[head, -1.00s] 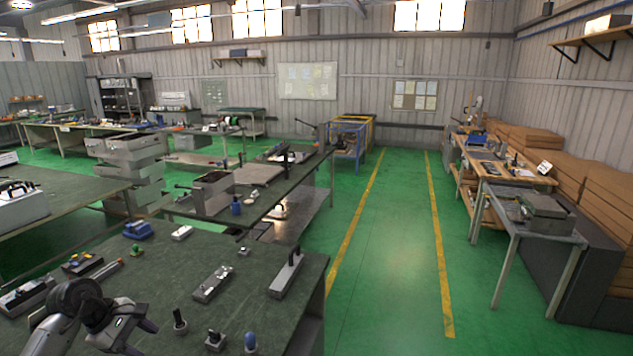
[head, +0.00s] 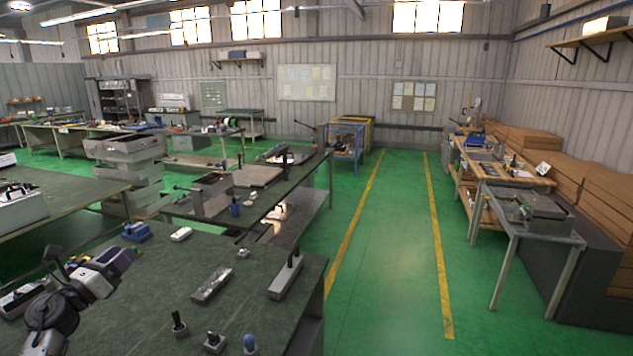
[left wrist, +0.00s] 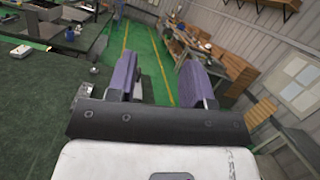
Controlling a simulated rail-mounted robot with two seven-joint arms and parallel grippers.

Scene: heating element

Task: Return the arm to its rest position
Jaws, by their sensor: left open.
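My left gripper (head: 122,258) is above the left part of the near green-topped workbench (head: 150,318) in the head view. In the left wrist view its two purple-faced fingers (left wrist: 163,75) stand apart with nothing between them. They point out over the bench toward the aisle. My right gripper is not in view.
On the near bench are a blue item (head: 137,231), a small white box (head: 181,234), two long grey blocks, one being the right block (head: 286,277), and several small knobbed parts, one blue-topped (head: 249,343). The green aisle (head: 395,250) to the right is clear.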

